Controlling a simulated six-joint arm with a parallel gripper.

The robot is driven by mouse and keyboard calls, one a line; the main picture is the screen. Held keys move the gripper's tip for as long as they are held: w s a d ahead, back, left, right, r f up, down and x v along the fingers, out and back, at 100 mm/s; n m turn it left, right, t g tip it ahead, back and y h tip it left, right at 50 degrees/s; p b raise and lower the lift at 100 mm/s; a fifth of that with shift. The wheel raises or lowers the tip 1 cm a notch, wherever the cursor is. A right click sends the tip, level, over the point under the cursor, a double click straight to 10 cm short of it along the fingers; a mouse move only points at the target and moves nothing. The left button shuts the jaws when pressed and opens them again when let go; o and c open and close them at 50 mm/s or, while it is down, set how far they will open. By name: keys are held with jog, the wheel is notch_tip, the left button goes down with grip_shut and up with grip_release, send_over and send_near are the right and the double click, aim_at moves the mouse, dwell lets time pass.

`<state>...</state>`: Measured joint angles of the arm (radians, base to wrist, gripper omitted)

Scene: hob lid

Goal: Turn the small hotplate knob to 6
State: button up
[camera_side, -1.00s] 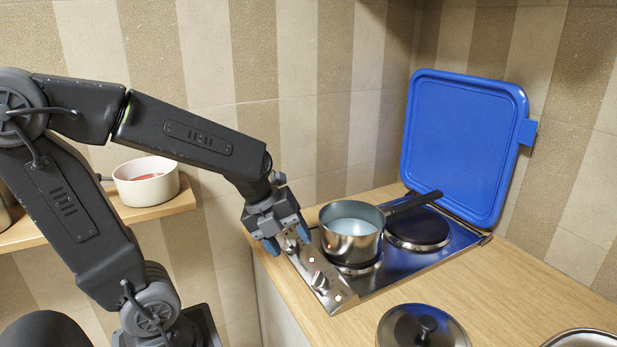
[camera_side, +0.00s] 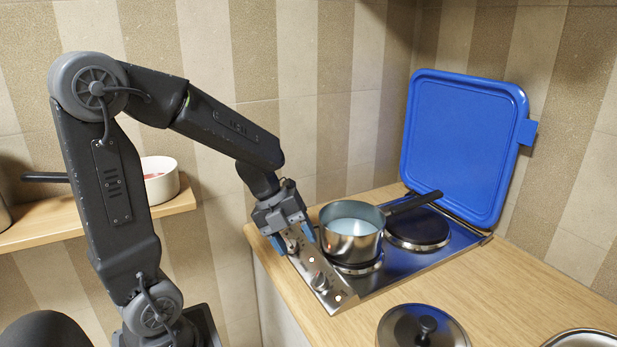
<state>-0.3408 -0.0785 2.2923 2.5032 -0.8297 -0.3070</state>
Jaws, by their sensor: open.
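The hob (camera_side: 452,255) sits on the wooden worktop with a sloped steel control panel (camera_side: 338,294) on its near left side. One knob (camera_side: 319,281) shows clearly on the panel. Another knob (camera_side: 291,240) is at the panel's far end, partly hidden by my gripper. My gripper (camera_side: 292,243) is open, pointing down, with its blue-tipped fingers on either side of that far knob. I cannot tell whether the fingers touch it. The knob markings are too small to read.
A steel saucepan (camera_side: 347,243) with pale liquid stands on the front plate, close to my gripper. A dark hotplate (camera_side: 417,228) is bare behind it. The blue lid (camera_side: 462,140) stands raised. A pot lid (camera_side: 420,330) lies on the worktop.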

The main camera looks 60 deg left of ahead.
jog(key=shift+n, duration=0.3)
jog(key=x, duration=0.9)
jog(key=shift+a+f, duration=0.1)
jog(key=n+t, duration=0.1)
jog(key=n, duration=0.3)
jog(key=shift+s+a+t, duration=0.1)
jog(key=shift+s+t, duration=0.15)
jog(key=shift+t, duration=0.15)
jog(key=v, duration=1.4)
notch_tip(320, 180, up, 9)
jog(key=n+t+y, duration=0.8)
jog(key=n, duration=0.3)
send_over(316, 278)
jog(key=a, duration=0.5)
jog(key=shift+w+r, duration=0.25)
jog(key=shift+w, duration=0.2)
